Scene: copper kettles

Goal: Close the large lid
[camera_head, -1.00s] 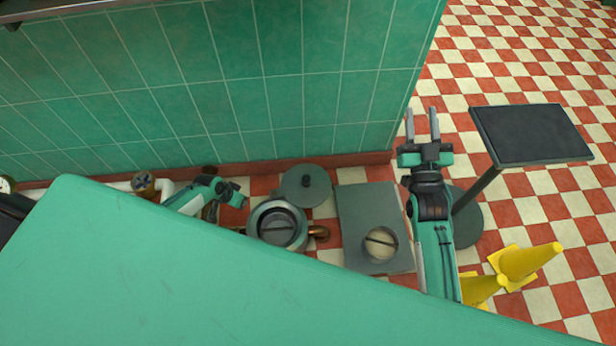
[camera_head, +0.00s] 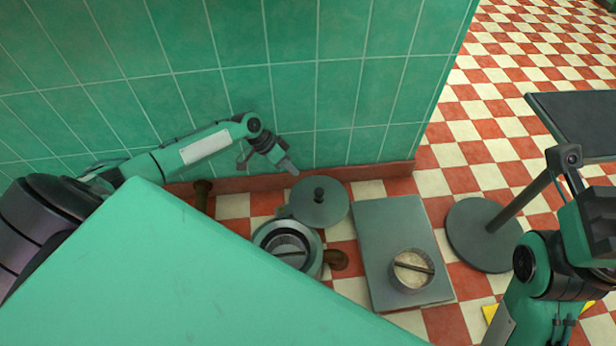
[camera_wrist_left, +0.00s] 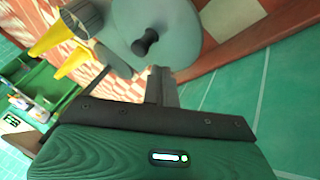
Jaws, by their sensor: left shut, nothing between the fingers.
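The large lid is a round grey-green disc (camera_head: 326,213) with a dark knob in its middle. It stands open behind the copper kettle (camera_head: 262,238), at the rim's far side. The kettle's round mouth shows uncovered, with a bar across it. My left gripper (camera_head: 291,169) is shut and empty by the lid's far left edge, near the wall; I cannot tell whether it touches. In the left wrist view the shut fingers (camera_wrist_left: 161,86) point at the lid's edge, and the lid (camera_wrist_left: 178,30) and knob fill the top middle. My right gripper's fingers are out of frame.
A grey slab (camera_head: 380,225) right of the kettle bears a small round pot (camera_head: 408,282). The green tiled wall (camera_head: 340,90) rises close behind the lid. A stand with a round base (camera_head: 470,255) is further right. A green surface (camera_head: 220,270) hides the near floor.

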